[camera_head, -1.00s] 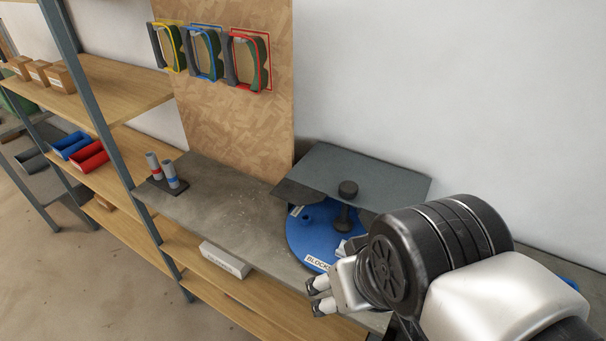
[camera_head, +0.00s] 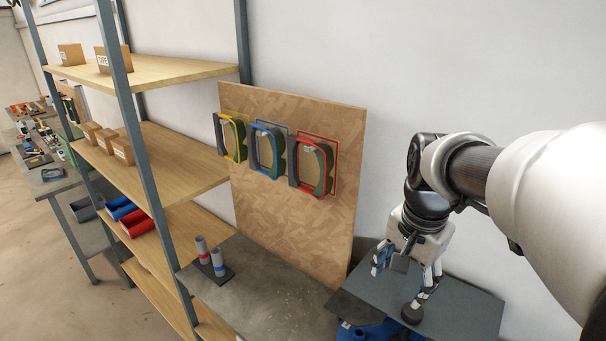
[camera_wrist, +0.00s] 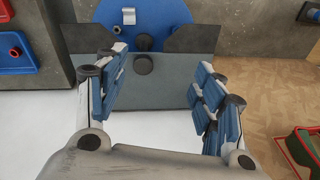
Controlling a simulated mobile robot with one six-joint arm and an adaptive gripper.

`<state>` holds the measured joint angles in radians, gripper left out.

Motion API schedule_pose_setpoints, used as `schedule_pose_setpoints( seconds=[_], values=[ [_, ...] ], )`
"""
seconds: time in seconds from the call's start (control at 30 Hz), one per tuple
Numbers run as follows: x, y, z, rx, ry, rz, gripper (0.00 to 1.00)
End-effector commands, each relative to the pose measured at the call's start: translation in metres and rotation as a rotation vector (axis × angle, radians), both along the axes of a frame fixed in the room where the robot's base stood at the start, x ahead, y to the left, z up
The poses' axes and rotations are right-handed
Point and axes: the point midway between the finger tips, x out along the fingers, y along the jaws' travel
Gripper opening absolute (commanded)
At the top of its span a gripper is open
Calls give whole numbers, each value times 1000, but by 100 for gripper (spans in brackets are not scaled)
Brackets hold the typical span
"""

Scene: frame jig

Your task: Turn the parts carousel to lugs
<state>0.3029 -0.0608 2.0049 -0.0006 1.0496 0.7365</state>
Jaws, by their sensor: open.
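The parts carousel is a blue disc (camera_head: 368,331) at the bottom of the head view, mostly hidden under a grey cover plate (camera_head: 465,305). The wrist view shows part of the disc (camera_wrist: 160,14) with a pale metal part on it. A black round knob (camera_head: 412,313) is at the cover's front edge; it also shows in the wrist view (camera_wrist: 143,64). My gripper (camera_head: 404,276) is open and empty above the cover. In the wrist view, the knob appears between my spread fingers (camera_wrist: 162,82), beyond them; I see no contact. No disc label is readable now.
A chipboard panel (camera_head: 300,235) with yellow, blue and red outlined frames stands left of the cover. Shelving (camera_head: 165,160) fills the left. The wall is close behind the cover.

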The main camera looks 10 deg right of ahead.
Motion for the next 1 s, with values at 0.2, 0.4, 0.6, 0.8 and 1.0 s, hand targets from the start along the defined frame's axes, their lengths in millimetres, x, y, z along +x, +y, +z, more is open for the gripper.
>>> schedule_pose_setpoints(
  seconds=[0.2,0.4,0.6,0.8,1.0],
  values=[
    [41,-64,-7,59,83,-376,62],
    [54,-94,-20,82,120,-560,62],
    [56,-99,-34,85,126,-593,62],
    [55,-98,-71,86,129,-590,62],
    [55,-98,-115,86,129,-589,62]
  ],
)
